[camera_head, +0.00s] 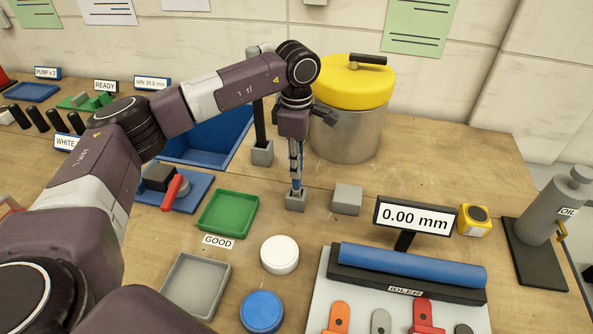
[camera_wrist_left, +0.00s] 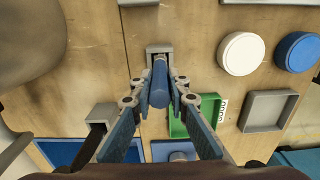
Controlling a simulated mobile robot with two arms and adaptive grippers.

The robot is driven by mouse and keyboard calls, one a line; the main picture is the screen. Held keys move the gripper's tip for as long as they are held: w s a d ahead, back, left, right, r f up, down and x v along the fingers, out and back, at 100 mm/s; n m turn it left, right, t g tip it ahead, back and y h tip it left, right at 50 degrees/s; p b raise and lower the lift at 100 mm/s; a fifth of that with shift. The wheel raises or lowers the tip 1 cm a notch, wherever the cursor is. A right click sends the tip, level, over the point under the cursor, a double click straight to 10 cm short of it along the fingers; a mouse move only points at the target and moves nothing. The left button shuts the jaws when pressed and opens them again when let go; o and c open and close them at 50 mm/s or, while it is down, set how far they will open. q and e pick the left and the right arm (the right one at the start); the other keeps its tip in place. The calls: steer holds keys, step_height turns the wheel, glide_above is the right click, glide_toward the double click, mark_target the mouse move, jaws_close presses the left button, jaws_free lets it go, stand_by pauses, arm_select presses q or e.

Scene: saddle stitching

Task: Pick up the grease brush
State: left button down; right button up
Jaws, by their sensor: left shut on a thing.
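The grease brush, seen as a blue handle (camera_wrist_left: 160,88), stands upright in a small grey holder block (camera_head: 296,203). The block also shows at the top of the fingers in the left wrist view (camera_wrist_left: 152,51). My left gripper (camera_head: 296,178) points straight down over the block. Its two fingers are shut on the blue handle, one on each side. The brush's lower end is hidden in the block, and in the head view the fingers cover most of the handle. My right gripper is not in view.
A dark-handled tool (camera_head: 260,120) stands in another grey block close to the left. The yellow-lidded pot (camera_head: 346,135) is just behind my gripper. A grey block (camera_head: 347,199), a green tray (camera_head: 204,224), a white puck (camera_head: 279,254) and a display (camera_head: 413,219) are nearby.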

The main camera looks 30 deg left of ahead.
arm_select(q)
step_height(320, 180, up, 12)
steer(key=b, duration=0.3)
step_height(320, 180, up, 7)
steer(key=shift+f, duration=0.2)
steer(key=shift+a, duration=0.1)
